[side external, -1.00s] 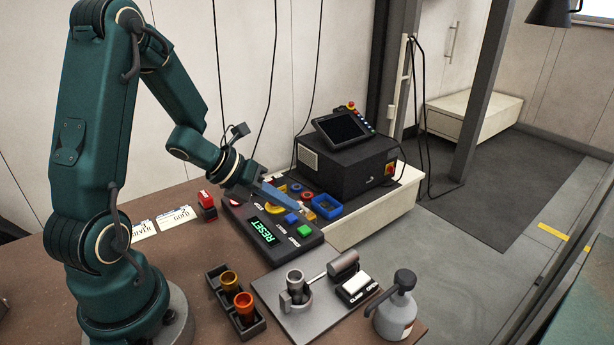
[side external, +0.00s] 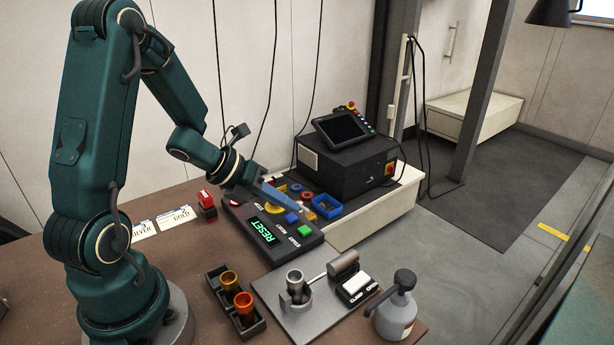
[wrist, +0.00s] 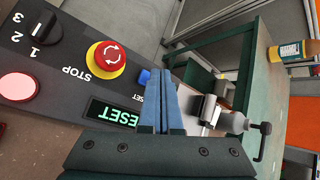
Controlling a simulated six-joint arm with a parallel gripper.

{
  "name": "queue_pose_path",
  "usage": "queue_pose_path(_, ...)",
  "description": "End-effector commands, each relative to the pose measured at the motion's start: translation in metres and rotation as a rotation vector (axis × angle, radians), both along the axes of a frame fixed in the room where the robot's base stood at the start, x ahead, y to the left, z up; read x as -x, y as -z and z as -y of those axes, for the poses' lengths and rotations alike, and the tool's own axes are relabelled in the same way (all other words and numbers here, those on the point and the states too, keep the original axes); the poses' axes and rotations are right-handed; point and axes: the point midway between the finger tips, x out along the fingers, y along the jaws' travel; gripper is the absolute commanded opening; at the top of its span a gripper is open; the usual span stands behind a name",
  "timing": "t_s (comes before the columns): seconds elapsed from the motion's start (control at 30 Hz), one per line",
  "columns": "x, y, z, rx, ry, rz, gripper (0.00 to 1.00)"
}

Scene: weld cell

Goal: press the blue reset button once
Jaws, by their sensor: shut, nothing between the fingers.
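The blue reset button (side external: 291,217) sits on the dark control panel (side external: 245,219), whose display reads RESET in green (side external: 266,232). It also shows in the wrist view (wrist: 144,76), just left of my fingertips and partly hidden by the near finger. My gripper (side external: 299,207) has its long blue fingers together and empty, reaching over the panel with the tips close to the button. In the wrist view the fingers (wrist: 165,74) lie side by side. I cannot tell whether the tips touch anything.
A red stop button on a yellow collar (wrist: 107,60), a selector knob (wrist: 38,28) and a green button (side external: 305,230) share the panel. A clamp fixture (side external: 297,290), cup tray (side external: 218,286) and spray bottle (side external: 397,303) stand in front. A black controller box (side external: 345,165) stands behind.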

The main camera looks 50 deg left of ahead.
Motion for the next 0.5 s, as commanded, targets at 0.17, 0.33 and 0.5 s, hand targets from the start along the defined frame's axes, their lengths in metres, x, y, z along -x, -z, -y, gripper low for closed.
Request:
queue_pose_path(0.17,0.0003,0.0063,0.0,0.003,-0.002,-0.002,0.0)
queue_pose_path(0.33,0.0001,0.0072,-0.0001,0.001,-0.001,0.0,0.0)
queue_pose_path(0.5,0.0001,0.0072,0.0,0.001,-0.001,0.0,0.0)
